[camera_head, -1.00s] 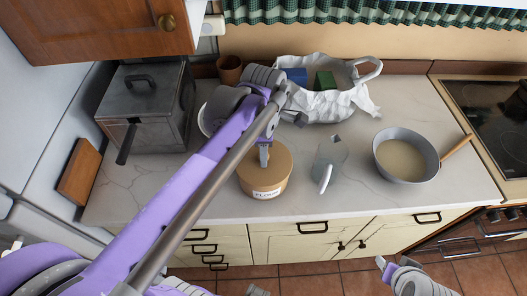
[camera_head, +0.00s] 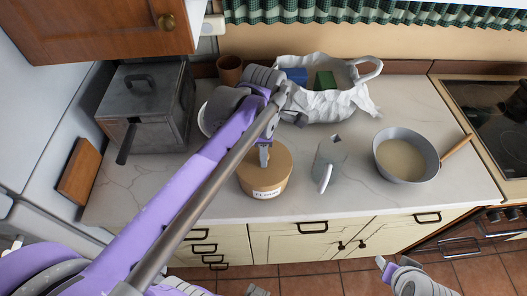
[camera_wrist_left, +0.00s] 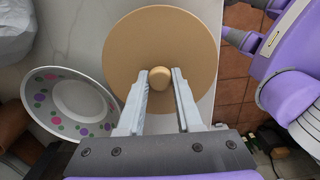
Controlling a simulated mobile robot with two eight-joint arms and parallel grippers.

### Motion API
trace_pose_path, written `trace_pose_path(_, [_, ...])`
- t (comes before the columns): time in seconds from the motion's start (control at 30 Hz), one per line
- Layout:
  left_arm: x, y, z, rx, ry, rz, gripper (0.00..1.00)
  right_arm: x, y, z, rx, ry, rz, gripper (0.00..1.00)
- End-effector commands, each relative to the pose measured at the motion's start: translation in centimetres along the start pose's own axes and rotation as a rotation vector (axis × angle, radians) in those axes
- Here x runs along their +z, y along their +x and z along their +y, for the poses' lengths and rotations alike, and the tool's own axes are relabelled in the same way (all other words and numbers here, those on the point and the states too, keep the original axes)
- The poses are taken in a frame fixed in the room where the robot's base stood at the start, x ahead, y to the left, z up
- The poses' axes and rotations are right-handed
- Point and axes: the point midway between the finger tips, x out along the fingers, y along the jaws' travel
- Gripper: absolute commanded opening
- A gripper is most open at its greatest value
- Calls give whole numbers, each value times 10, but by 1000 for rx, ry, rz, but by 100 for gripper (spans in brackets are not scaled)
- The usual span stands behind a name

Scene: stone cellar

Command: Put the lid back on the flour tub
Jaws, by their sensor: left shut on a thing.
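The flour tub (camera_head: 268,191) is a tan round tub with a "FLOUR" label, standing near the front edge of the counter. Its flat tan lid (camera_head: 279,160) covers the tub's top; I see no clear gap, but cannot tell if it is fully seated. My left gripper (camera_head: 265,158) reaches down over it. In the left wrist view the gripper (camera_wrist_left: 160,75) has its fingers on either side of the lid's round knob (camera_wrist_left: 160,78), shut on it. My right gripper (camera_head: 384,265) is low in the head view, in front of the counter, away from the tub.
A grey metal box (camera_head: 146,110) stands at the left, a grey metal thing with a handle (camera_head: 331,155) right of the tub, and a bowl (camera_head: 402,158) beyond that. A crumpled white bag (camera_head: 335,106) is behind. A dotted plate (camera_wrist_left: 72,103) lies beside the tub.

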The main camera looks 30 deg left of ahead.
Motion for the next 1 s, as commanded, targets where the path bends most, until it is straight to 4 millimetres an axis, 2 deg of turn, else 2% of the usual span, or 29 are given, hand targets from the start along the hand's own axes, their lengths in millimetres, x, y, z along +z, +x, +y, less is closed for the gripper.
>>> trace_pose_path(0.83, [0, 2, 0, 0, 0, 0, 0, 1, 1, 0, 0, 0, -1, 50])
trace_pose_path(0.87, [0, 2, 0, 0, 0, 0, 36, 1, 1, 0, 0, 0, -1, 50])
trace_pose_path(1.0, [0, 2, 0, 0, 0, 0, 61, 1, 1, 0, 0, 0, -1, 50])
